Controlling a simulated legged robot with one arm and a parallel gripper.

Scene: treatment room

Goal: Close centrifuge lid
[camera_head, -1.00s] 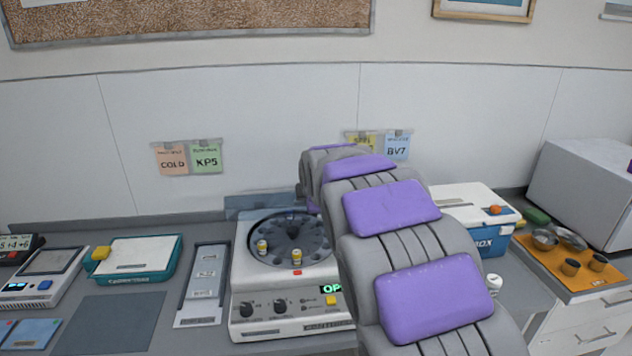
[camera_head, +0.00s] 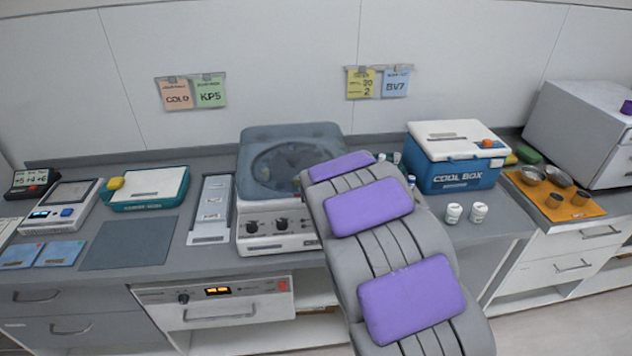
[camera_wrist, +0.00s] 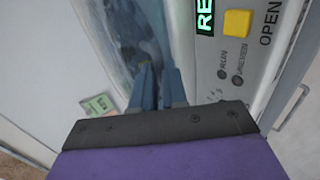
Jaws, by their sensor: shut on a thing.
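The centrifuge (camera_head: 277,240) stands on the counter left of my arm. Its translucent blue-grey lid (camera_head: 265,135) lies down over the rotor bowl, which shows dimly through it. In the wrist view the lid (camera_wrist: 118,35) fills the upper middle, beside the front panel with a yellow OPEN button (camera_wrist: 237,22) and a green display (camera_wrist: 205,15) starting "RE". My gripper (camera_wrist: 158,82) has its two blue-grey fingers close together at the lid's front edge, shut on the lid. The exact contact is hard to see. In the head view my arm hides the gripper and the centrifuge's right front.
The blue cool box (camera_head: 458,175), white jars (camera_head: 453,213) and an orange tray (camera_head: 556,207) with metal cups stand to the right. A dark mat (camera_head: 128,243) is bare.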

